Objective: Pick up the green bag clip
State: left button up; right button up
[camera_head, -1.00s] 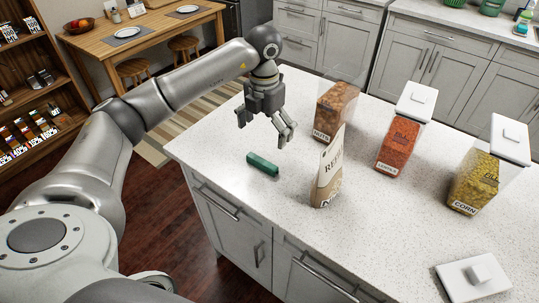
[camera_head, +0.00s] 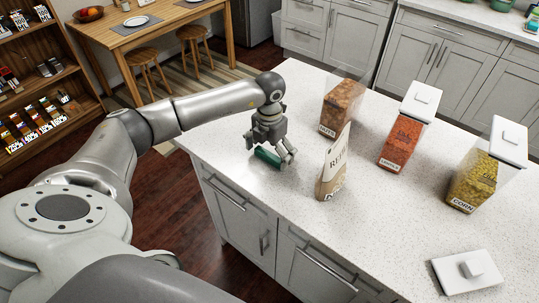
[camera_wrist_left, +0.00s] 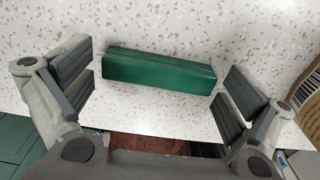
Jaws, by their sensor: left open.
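The green bag clip (camera_head: 267,156) lies on the white speckled counter near its left edge. My left gripper (camera_head: 270,155) is low over the clip and partly covers it in the head view. In the left wrist view the clip (camera_wrist_left: 160,70) lies lengthwise between the two open fingers of my left gripper (camera_wrist_left: 160,82). A small gap shows at each end of the clip, and nothing is held. My right gripper is not in view.
A beige paper bag (camera_head: 333,172) stands upright just right of the gripper. Clear containers of nuts (camera_head: 341,105), red lentils (camera_head: 402,140) and corn (camera_head: 470,178) stand farther right. A white lid (camera_head: 467,271) lies at the front right. The counter's middle is clear.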

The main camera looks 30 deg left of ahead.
pick_arm(q)
jog(key=c, duration=0.5)
jog(key=shift+r, duration=0.15)
